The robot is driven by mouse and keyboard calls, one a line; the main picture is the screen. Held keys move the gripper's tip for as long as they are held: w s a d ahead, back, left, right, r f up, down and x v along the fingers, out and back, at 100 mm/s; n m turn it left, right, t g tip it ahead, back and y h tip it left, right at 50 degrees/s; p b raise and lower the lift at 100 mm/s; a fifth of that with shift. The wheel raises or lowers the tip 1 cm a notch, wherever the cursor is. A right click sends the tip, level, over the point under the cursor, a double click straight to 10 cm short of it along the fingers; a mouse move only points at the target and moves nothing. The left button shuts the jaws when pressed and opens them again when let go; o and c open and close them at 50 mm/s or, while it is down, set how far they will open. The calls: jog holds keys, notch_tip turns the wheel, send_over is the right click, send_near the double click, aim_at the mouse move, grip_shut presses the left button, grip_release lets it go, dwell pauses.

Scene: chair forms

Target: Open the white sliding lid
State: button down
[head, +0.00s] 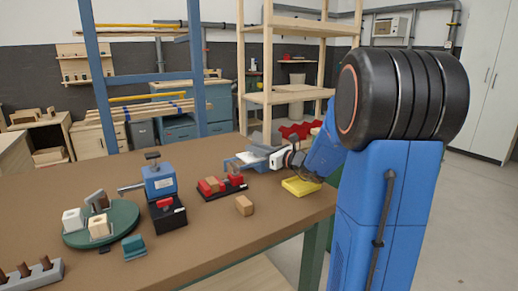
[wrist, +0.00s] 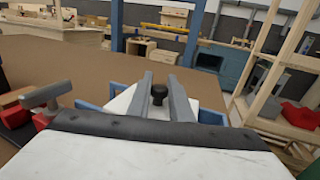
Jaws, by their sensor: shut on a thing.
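The white sliding lid (head: 251,157) lies on a blue box (head: 233,165) near the far edge of the table. In the wrist view, the lid (wrist: 124,101) shows on both sides of my fingers, with blue box walls (wrist: 211,116) beyond it. A black knob (wrist: 158,93) stands up from the lid. My gripper (wrist: 161,78) has its two grey fingers on either side of the knob and is shut on it. In the head view, my gripper (head: 262,149) reaches in from the right over the lid. Its fingertips and the knob are small there, and the arm hides part of the box.
A red-and-black fixture (head: 221,188), a wooden block (head: 244,205) and a blue-and-black device (head: 160,183) stand nearby. A green turntable (head: 122,222) holds several blocks. A wooden shelf (head: 285,97) stands behind the table.

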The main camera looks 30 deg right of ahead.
aim_at(244, 158)
jog(key=shift+s+a, duration=0.1)
jog(key=shift+a, duration=2.5)
jog(key=c, duration=1.6)
grip_release()
jog(key=shift+s+d, duration=0.1)
jog(key=v, duration=1.7)
jog(key=shift+s, duration=0.1)
jog(key=shift+s, duration=0.1)
